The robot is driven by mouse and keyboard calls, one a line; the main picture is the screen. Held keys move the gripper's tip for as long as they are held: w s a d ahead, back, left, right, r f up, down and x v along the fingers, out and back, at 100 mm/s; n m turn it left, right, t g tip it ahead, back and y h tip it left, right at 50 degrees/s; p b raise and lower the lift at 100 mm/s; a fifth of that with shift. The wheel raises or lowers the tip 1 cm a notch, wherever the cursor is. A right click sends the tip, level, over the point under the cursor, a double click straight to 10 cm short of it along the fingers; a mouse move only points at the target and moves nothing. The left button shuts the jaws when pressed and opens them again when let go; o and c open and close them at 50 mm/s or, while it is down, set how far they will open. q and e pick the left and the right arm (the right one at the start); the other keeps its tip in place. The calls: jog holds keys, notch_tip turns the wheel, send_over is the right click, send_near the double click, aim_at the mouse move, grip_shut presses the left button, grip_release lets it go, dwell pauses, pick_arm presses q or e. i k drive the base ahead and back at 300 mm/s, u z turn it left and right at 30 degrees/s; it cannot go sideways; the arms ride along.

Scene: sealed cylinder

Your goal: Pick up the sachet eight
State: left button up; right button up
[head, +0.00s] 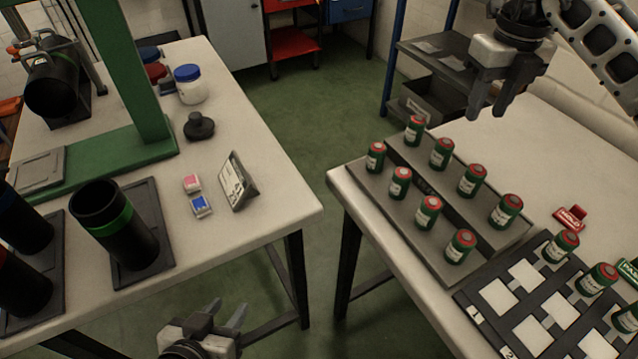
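No sachet marked eight can be made out. Two small flat packets lie on the left table, one pink (192,183) and one blue and white (201,206); I cannot tell whether either is a sachet. My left gripper (225,314) is open and empty at the bottom, low in front of the left table and apart from the packets. My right gripper (491,104) is open and empty at the upper right, above the far side of the right table, apart from everything on it.
On the right table, several green, red-topped cylinders stand on a grey stepped rack (397,222), beside a black tray (495,335) with white squares. A black cup (115,230) with a green band, a sign stand (237,180) and a green frame (130,157) occupy the left table. A gap separates the tables.

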aim_at(201, 207)
jog(key=z, duration=0.9)
jog(key=k, duration=1.4)
jog(key=u, duration=1.55)
jog(key=i, duration=1)
jog(key=u, duration=0.05)
